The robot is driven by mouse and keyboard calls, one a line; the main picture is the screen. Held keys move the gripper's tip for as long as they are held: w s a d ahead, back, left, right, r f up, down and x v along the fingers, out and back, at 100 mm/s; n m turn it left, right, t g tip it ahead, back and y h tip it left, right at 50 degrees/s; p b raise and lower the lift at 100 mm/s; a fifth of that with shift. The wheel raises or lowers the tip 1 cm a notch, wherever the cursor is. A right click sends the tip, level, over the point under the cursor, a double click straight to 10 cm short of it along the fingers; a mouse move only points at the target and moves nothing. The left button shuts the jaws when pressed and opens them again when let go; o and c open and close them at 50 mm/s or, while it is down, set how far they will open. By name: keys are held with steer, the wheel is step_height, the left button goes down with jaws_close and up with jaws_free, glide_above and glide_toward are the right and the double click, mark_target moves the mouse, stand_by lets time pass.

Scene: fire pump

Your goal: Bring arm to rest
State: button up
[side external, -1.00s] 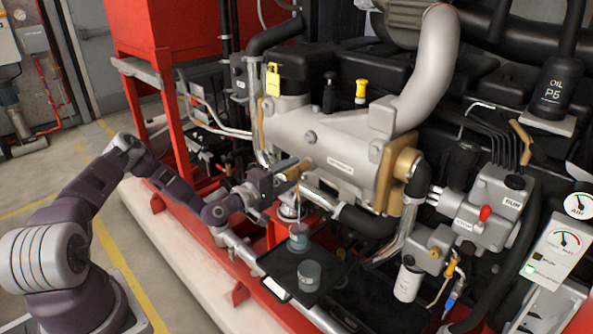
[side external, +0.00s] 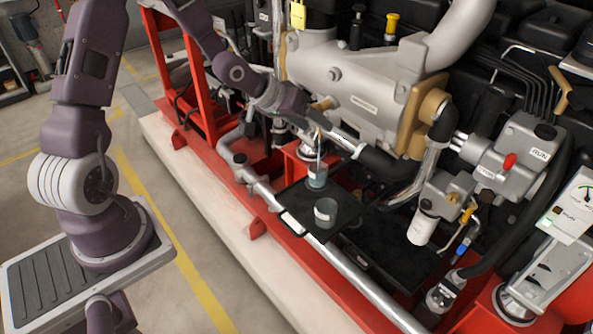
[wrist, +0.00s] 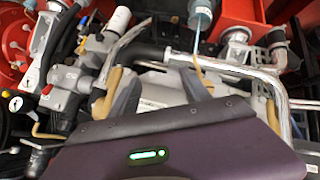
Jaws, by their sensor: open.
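In the side view my arm reaches in from the upper left.
The black tray (side external: 290,197) also carries a second grey cup (side external: 326,212). The grey pump housing (side external: 350,85), pipes and a RUN control box (side external: 520,150) crowd the right. A red frame (side external: 196,85) stands behind the arm. The floor with yellow lines (side external: 200,285) at left is open.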

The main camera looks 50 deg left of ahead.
steer(key=s+r+m+g+y, duration=0.2)
steer(key=s+r+y, duration=0.1)
steer(key=s+r, duration=0.5)
steer(key=s+d+r, duration=0.2)
steer(key=s+r, duration=0.1)
steer(key=s, duration=0.4)
steer(key=s+d+r+m, duration=0.1)
steer(key=s+d+r, duration=0.1)
steer(key=s, duration=0.6)
steer(key=s+d+r+g+h, duration=0.1)
steer(key=s+d+r, duration=0.2)
steer(key=s, duration=0.5)
steer(key=shift+r+m, duration=0.3)
steer(key=shift+r, duration=0.1)
stand_by(2.5)
